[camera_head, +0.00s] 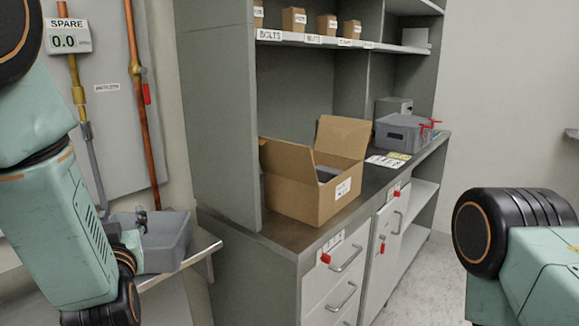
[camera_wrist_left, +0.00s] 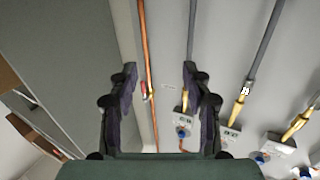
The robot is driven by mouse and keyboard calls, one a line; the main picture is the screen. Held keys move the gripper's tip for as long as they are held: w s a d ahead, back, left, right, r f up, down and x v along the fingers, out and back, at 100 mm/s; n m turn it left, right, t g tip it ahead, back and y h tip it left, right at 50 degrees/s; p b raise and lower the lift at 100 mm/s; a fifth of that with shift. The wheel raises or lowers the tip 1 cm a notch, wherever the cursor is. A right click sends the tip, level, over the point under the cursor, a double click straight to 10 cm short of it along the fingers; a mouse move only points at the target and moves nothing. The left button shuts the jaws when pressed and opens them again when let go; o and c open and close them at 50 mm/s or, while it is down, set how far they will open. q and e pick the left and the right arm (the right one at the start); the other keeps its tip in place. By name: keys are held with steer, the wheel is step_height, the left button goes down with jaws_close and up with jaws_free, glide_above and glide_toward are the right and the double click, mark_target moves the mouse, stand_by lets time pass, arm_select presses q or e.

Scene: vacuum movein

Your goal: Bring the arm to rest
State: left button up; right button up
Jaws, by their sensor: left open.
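My left arm (camera_head: 62,225) comes in from the left in the head view and hangs down. My left gripper (camera_head: 141,220) shows as small dark fingers in front of a grey bin (camera_head: 165,240); whether they touch it cannot be told. In the left wrist view, the left gripper (camera_wrist_left: 159,80) is open, with its two fingers wide apart and nothing between them. My right arm (camera_head: 520,250) shows only partly at the lower right. Its gripper is out of view.
A grey cabinet with a dark counter (camera_head: 285,235) holds an open cardboard box (camera_head: 300,195) and a grey case (camera_head: 400,133). Copper pipes (camera_head: 143,110) and a SPARE gauge (camera_head: 68,36) are on the left wall. Floor (camera_head: 425,285) shows at the lower right.

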arm_select(q)
steer(key=s+d+f+m+g+h, duration=0.1)
steer(key=s+f+g+h, duration=0.1)
steer(key=f, duration=0.5)
steer(key=s+d+f+m+g+h, duration=0.1)
steer(key=s+d+f+g+h, duration=0.1)
steer(key=f, duration=0.5)
steer(key=s+d+f+m+g+h, duration=0.25)
steer(key=s+f+g, duration=0.45)
steer(key=s+f, duration=0.85)
steer(key=s+d+f+g, duration=0.1)
steer(key=s+f, duration=0.3)
steer(key=s, duration=0.4)
steer(key=s+d+f+g, duration=0.1)
steer(key=s+f+g, duration=0.3)
steer(key=s, duration=0.5)
steer(key=shift+f+h, duration=0.15)
steer(key=shift+h, duration=0.3)
steer(key=shift+w, duration=0.1)
steer(key=shift+c, duration=0.2)
